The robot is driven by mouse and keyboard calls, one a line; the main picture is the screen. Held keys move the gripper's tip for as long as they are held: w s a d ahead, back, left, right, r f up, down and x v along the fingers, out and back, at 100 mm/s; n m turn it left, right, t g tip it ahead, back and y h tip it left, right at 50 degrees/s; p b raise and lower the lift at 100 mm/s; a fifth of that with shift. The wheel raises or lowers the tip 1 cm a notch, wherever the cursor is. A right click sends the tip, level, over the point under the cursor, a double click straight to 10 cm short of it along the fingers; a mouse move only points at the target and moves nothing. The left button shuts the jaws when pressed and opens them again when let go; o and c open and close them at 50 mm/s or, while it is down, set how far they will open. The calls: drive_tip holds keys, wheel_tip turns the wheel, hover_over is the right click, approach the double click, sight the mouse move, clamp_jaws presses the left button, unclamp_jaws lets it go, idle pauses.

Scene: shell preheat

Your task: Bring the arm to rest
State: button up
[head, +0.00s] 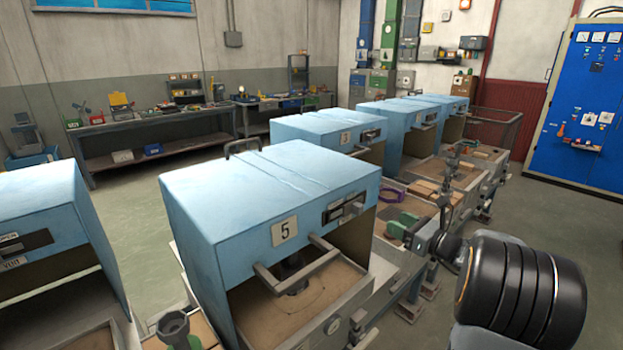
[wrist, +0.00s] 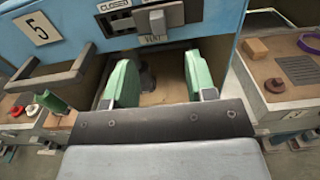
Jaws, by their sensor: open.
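My gripper (wrist: 160,84) shows in the wrist view with its two green fingers apart and nothing between them. In the head view the green fingers (head: 401,226) are small, at the end of my arm on the right. They appear in front of the blue box marked 5 (head: 270,205), which also fills the top of the wrist view (wrist: 80,14). Its front is open below the hood. A dark round piece (head: 291,274) stands inside on the tan floor, partly hidden by the handle bar; it also shows beyond the fingers in the wrist view (wrist: 148,78).
The grey handle bar (head: 297,268) juts from box 5. A slider panel (wrist: 153,20) sits on its front. More blue boxes stand left (head: 45,235) and behind (head: 325,130). A purple ring (head: 391,196) lies on the neighbouring bench. Open floor (head: 130,205) lies behind the boxes.

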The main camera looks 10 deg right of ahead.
drive_tip(key=s+a+f+n+g+h, duration=0.2)
drive_tip(key=s+a+f+n+g, duration=0.95)
drive_tip(key=n, duration=0.35)
drive_tip(key=s+a+r+n+h, duration=0.4)
drive_tip(key=s+a+n, duration=0.5)
drive_tip(key=n, duration=0.6)
drive_tip(key=h, duration=0.2)
drive_tip(key=shift+s+r+g+h, duration=0.2)
drive_tip(key=shift+g+h, duration=0.15)
drive_tip(key=shift+h, duration=0.05)
idle(0.6)
